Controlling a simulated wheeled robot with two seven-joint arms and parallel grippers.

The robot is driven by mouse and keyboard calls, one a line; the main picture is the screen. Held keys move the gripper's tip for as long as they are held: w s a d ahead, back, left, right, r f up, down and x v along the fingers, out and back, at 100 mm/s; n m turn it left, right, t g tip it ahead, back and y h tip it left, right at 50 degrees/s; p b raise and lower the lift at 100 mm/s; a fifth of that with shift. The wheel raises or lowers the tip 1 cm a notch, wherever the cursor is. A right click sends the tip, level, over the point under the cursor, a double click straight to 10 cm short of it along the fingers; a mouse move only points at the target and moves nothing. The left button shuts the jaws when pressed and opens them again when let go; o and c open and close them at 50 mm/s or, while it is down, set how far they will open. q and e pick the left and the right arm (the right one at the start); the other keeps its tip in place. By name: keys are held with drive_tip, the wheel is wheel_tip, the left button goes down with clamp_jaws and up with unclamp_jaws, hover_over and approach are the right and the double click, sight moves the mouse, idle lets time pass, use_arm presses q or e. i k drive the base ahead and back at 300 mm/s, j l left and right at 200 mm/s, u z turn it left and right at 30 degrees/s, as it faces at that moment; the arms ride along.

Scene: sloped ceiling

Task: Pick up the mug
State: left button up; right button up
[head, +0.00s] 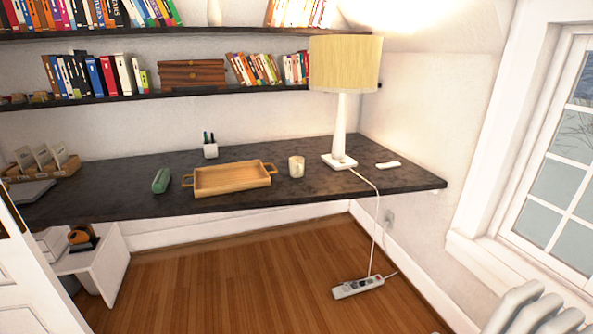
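A small cream-coloured mug (296,167) stands upright on the dark desk (330,187). It is between the wooden tray on its left and the lamp on its right. Its handle cannot be made out at this size. Neither of my grippers shows in the head view, and nothing hides the mug.
The wooden tray (232,178), a green stapler-like object (161,180), a pen cup (210,150) and a lamp (345,65) stand on the desk. A cord runs from the lamp to a power strip (357,287) on the floor. Shelves (200,95) hang above. The wooden floor (230,285) is mostly clear.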

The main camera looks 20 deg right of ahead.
sight(298, 168)
drive_tip(key=i+l+z, duration=0.15)
drive_tip(key=i+l, duration=0.55)
drive_tip(key=i+l+z, duration=0.2)
drive_tip(key=i+l, duration=0.4)
drive_tip(key=i, duration=0.2)
